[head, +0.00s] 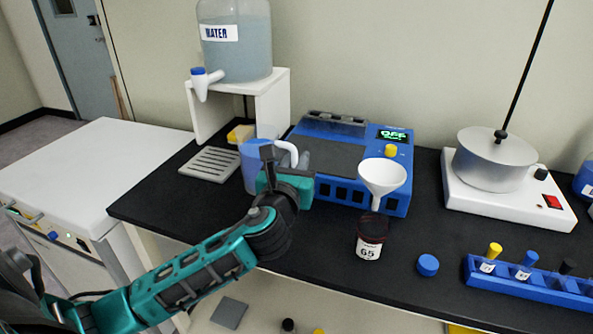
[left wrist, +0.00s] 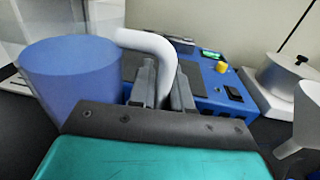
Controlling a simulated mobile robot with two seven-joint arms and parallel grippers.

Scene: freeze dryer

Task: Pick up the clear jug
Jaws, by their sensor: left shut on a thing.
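The clear jug (head: 250,165) looks bluish and see-through and has a white handle (head: 288,150). It stands upright on the black counter, in front of the water stand. In the left wrist view the jug (left wrist: 70,85) fills the left side, with its white handle (left wrist: 150,45) curving toward the fingers. My left gripper (left wrist: 162,85) has its fingers on either side of the handle and is shut on it. In the head view the left gripper (head: 285,170) partly hides the jug. I cannot tell whether the jug's base touches the counter. My right gripper is not in view.
A blue device (head: 352,160) stands just right of the jug. A white funnel (head: 382,176) sits over a dark jar (head: 370,238). A grated tray (head: 210,164) lies left, below the water tank (head: 236,50). A white hot plate (head: 510,195) is further right.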

